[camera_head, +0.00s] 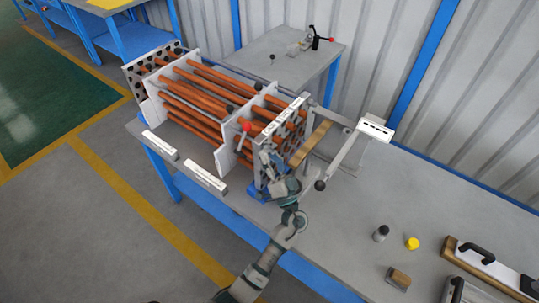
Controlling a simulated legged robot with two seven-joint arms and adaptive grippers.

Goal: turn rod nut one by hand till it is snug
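A bundle of copper-coloured tubes (205,98) runs through several upright pale plates on the grey workbench. The near end plate (262,178) stands at the bundle's right end and has dark holes. My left gripper (268,158) is at the lower front part of this end plate, close to it or touching it. Its fingers are small and partly merge with the plate, so I cannot tell whether they are open or shut. Rod nut one cannot be made out; the gripper may hide it. My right gripper is not in view.
A jointed arm with a white labelled head (375,129) rises to the right.

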